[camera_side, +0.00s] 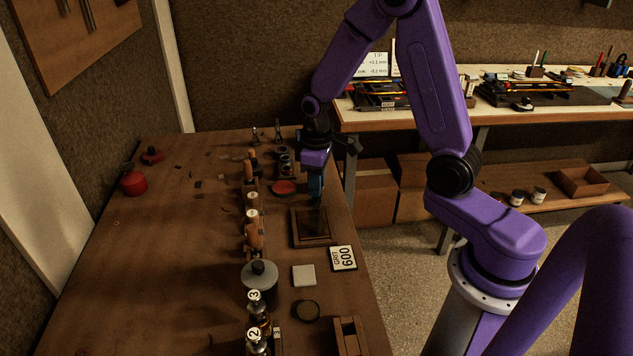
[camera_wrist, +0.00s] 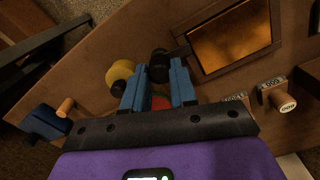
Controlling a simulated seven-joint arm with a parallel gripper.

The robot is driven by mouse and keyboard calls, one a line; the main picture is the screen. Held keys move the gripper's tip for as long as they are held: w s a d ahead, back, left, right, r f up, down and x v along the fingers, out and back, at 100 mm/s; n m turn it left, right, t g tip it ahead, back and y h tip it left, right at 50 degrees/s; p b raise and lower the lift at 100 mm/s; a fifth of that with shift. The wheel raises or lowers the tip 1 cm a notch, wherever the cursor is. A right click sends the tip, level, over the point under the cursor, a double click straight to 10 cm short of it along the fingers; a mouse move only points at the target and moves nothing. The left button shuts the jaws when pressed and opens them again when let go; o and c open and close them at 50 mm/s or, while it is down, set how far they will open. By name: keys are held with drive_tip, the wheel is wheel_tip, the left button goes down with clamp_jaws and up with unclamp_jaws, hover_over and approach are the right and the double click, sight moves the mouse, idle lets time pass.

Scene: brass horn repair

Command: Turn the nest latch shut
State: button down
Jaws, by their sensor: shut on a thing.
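The nest is a dark-framed tray with a brownish inside (camera_side: 311,228), lying flat near the right edge of the bench; it fills the upper right of the wrist view (camera_wrist: 231,38). The nest latch (camera_wrist: 158,62) shows in the wrist view as a dark round knob at the frame's left corner, with a dark bar beside it reaching toward the frame. My gripper (camera_side: 317,200) points down at the far edge of the nest. In the wrist view its two blue fingers (camera_wrist: 158,82) stand on either side of the knob, shut on it. The fingers hide the latch in the side view.
A red disc (camera_side: 284,188) lies just behind the nest. Wooden-handled tools (camera_side: 253,235) stand in a row to its left. A GRIT 600 card (camera_side: 343,258) and a pale square pad (camera_side: 304,275) lie in front. The bench's left part is mostly clear.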

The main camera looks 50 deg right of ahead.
drive_tip(key=shift+n, duration=0.6)
drive_tip(key=c, duration=0.9)
unclamp_jaws()
drive_tip(key=shift+r, duration=0.1)
wheel_tip(320, 180, up, 17)
drive_tip(key=shift+r, duration=0.15)
